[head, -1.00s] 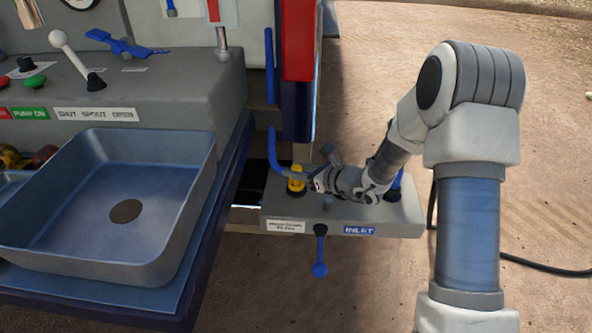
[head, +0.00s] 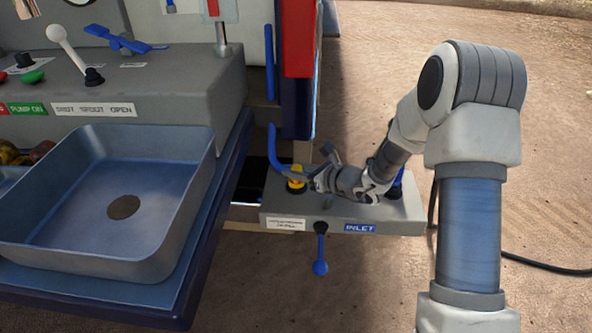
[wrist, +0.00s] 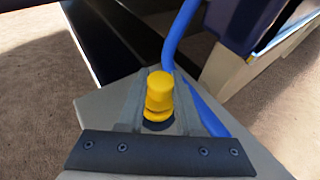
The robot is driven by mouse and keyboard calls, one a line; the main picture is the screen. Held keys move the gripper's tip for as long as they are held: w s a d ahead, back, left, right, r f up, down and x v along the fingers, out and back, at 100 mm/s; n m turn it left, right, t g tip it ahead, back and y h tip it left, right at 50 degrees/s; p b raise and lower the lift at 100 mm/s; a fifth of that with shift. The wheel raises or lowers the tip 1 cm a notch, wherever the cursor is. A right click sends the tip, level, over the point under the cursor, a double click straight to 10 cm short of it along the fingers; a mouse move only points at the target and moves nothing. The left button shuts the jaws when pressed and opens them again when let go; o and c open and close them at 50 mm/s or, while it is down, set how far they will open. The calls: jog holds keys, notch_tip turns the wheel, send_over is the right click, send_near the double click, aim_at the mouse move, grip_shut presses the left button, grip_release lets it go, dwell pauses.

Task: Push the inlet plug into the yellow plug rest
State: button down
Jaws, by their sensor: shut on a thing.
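My gripper (head: 314,178) reaches in from the right, low over the grey inlet block (head: 400,211). It is shut on a yellow plug-like piece (wrist: 161,86), which shows between the two grey fingers in the wrist view. A second yellow part (wrist: 156,115), with a dark base around it, lies just below that piece on the block. I take the upper piece for the inlet plug and the lower part for the yellow rest; I cannot tell how deep one sits in the other. In the head view the yellow (head: 296,184) shows at the block's left end, partly hidden by my gripper.
A blue bent bar (head: 275,152) rises close beside the yellow parts. A blue lever (head: 320,255) hangs at the block's front, left of the INLET label (head: 360,228). A grey basin (head: 150,235) stands at left. A black hose (head: 545,267) lies on open ground at right.

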jog(key=shift+f+b, duration=0.4)
jog(key=shift+b, duration=0.05)
dwell(0.3)
jog(key=c, duration=0.5)
grip_release()
